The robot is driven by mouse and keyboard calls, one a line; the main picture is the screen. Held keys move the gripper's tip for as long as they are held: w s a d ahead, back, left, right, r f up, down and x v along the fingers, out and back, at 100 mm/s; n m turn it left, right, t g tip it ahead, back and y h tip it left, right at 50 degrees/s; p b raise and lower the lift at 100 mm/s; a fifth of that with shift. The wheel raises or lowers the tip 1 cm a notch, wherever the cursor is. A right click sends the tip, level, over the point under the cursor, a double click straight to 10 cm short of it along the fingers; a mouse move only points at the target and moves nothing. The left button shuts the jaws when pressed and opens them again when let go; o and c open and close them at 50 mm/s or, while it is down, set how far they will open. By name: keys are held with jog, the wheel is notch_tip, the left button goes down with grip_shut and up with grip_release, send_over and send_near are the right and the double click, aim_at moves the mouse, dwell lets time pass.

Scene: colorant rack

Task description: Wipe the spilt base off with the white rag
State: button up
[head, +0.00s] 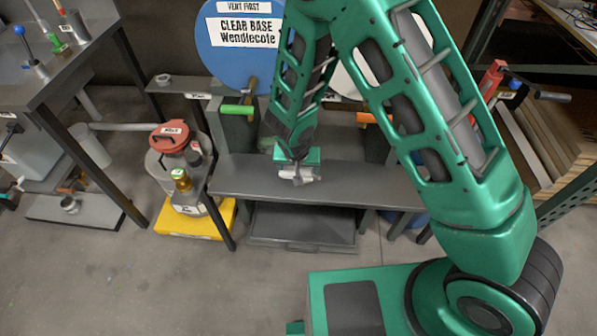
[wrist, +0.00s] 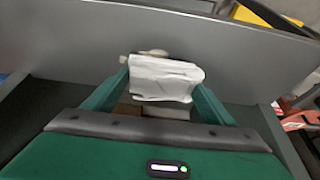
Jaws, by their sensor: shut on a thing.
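My gripper (head: 297,157) points down over the grey bench (head: 375,182) below the blue drum, and it is shut on the white rag (head: 297,174). In the wrist view the folded rag (wrist: 165,78) sits between the two green fingers and hides most of what lies under it. A small off-white patch (wrist: 152,52) shows just past the rag's far edge; I cannot tell whether it is spilt base or part of the rag. No other spill shows clearly. The rag is at or close to the bench top; contact is hard to tell.
The blue drum (head: 228,62), labelled CLEAR BASE, stands behind the bench, with a green-handled tap (head: 238,110) at its front. A red-lidded canister (head: 174,138) stands on a yellow base (head: 222,217) to the left. A dark tray (head: 290,237) lies below the bench. The bench right of my gripper looks clear.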

jog(key=shift+r, duration=2.4)
